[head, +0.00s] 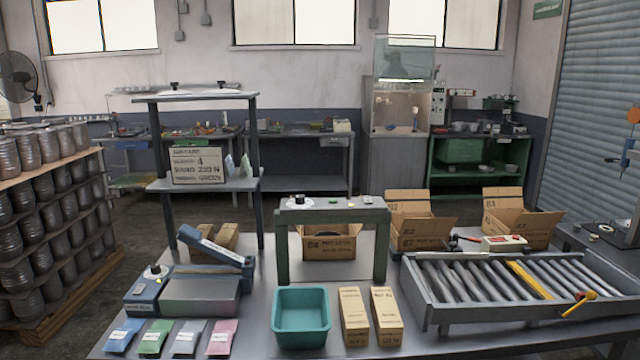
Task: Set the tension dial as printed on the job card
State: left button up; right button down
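A job card (198,166) stands on the middle shelf of the dark rack at left. A blue and grey machine (200,296) with a raised blue arm sits on the table at front left. A round dial (155,272), white and yellow with a dark knob, is on top of its left end; its setting is too small to read. A second dark knob (297,200) sits on the grey arch. Neither gripper is in view.
Colored packets (154,338) lie at the front left. A teal bin (301,318) and two narrow cartons (354,316) stand at the front middle. A roller conveyor (480,283) fills the right, with open boxes (419,221) behind it. The grey arch (333,215) spans another carton.

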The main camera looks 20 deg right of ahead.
aim_at(299, 199)
jog(key=i+j+z, duration=0.2)
jog(key=i, duration=0.2)
jog(key=i+z, duration=0.25)
jog(key=i+j+z, duration=0.2)
jog(key=i, duration=0.25)
